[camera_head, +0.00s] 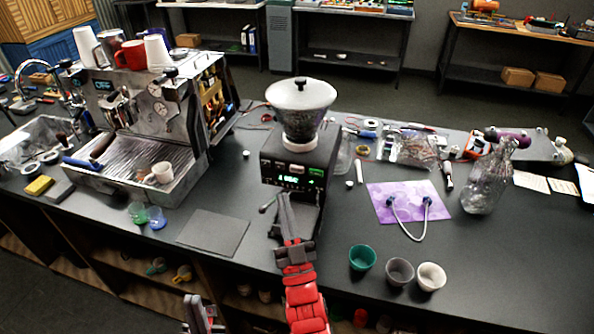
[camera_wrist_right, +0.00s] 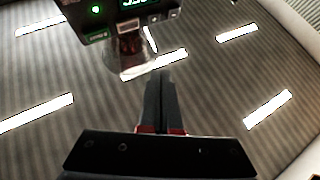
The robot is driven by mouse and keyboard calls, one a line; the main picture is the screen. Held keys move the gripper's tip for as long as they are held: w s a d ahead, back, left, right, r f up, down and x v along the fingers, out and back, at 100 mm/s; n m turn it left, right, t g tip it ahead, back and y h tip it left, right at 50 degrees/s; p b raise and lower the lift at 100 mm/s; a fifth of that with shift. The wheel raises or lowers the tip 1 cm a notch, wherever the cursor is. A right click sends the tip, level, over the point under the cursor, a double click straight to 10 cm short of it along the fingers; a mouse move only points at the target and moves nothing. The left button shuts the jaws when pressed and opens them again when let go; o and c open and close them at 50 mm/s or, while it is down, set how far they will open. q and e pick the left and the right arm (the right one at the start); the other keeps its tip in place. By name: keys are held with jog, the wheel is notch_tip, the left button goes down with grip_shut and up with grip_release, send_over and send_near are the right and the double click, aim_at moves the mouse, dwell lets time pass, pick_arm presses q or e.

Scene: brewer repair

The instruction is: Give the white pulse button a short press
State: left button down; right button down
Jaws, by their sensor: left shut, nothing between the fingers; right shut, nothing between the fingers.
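The black grinder (camera_head: 300,155) stands mid-bench with a glass hopper and white lid on top. Its front shows a lit green display (camera_head: 289,181) and a row of small buttons on its upper edge. A pale button (camera_head: 297,168) in that row looks white; its label is too small to read. My right gripper (camera_head: 285,200) is shut and empty, its tips pointing up just in front of and below the grinder's face, apart from the pale button. In the right wrist view the shut fingers (camera_wrist_right: 158,78) point toward the grinder front (camera_wrist_right: 125,12). My left gripper (camera_head: 200,308) is shut, low at the bench's front edge.
An espresso machine (camera_head: 150,120) stands on the left, with a grey mat (camera_head: 214,232) between it and the grinder. Three cups, green (camera_head: 362,258), grey (camera_head: 399,271) and white (camera_head: 431,277), stand at the front right.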

aim_at(297, 169)
jog(key=shift+w+d+b, duration=0.25)
jog(key=shift+w+d, duration=0.1)
jog(key=shift+w, duration=0.7)
jog(key=shift+w+d+b, duration=0.25)
jog(key=shift+w+d, duration=0.1)
jog(key=shift+w, duration=0.7)
jog(key=shift+w+d+b, duration=0.25)
jog(key=shift+w+d, duration=0.1)
jog(key=shift+w, duration=0.7)
jog(key=shift+w+d, duration=0.1)
jog(key=shift+w, duration=0.3)
jog(key=shift+w+d+b, duration=0.1)
jog(key=shift+w+b, duration=0.2)
jog(key=shift+b, duration=0.15)
jog(key=shift+s, duration=0.1)
dwell(2.1)
jog(key=shift+s+a, duration=0.25)
jog(key=shift+s, duration=0.4)
